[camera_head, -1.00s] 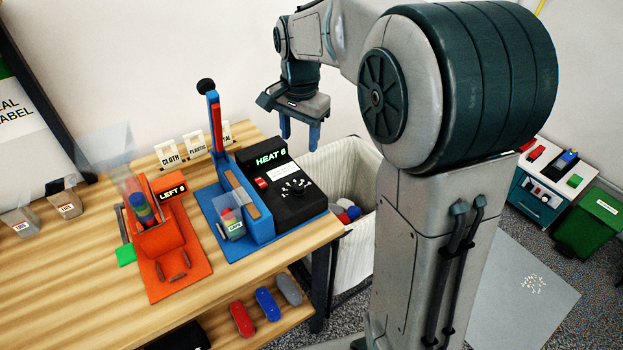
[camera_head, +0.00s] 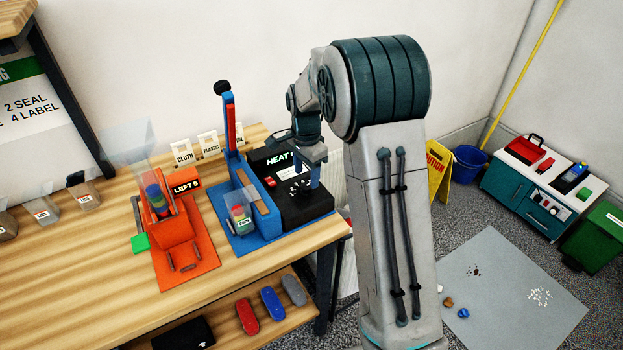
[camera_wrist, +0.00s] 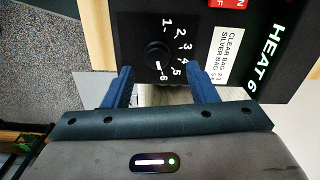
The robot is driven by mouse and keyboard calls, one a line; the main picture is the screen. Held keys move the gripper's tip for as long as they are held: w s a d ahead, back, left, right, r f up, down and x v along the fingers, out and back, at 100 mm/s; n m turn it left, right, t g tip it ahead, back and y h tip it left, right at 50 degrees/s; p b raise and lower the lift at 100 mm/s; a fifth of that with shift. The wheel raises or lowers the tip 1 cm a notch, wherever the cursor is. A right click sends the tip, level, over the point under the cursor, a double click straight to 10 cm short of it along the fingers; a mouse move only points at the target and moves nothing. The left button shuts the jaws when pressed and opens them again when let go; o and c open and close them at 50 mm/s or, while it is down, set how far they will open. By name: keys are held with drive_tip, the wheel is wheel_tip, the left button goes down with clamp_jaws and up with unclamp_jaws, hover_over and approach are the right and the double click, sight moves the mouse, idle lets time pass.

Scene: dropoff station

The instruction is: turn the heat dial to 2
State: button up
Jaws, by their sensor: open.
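The heat dial (camera_wrist: 156,54) is a black round knob on the black control box (camera_head: 310,206), ringed by white numbers 1 to 6. Its white mark points toward the 6, and the display (camera_wrist: 268,62) reads HEAT 6. My gripper (camera_wrist: 162,72) is open, with its blue fingers pointing at the panel and the dial showing between and just beyond the tips. I cannot tell whether a finger touches it. In the head view my gripper (camera_head: 307,178) is over the box and hides the dial and part of the display.
A blue sealer with an upright lever (camera_head: 230,125) stands directly left of the box. Sign cards (camera_head: 208,145) stand behind. The table's right edge is close to the box. A red switch (camera_wrist: 240,3) is on the panel.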

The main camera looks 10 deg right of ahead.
sight(306, 185)
drive_tip(key=shift+f, duration=1.8)
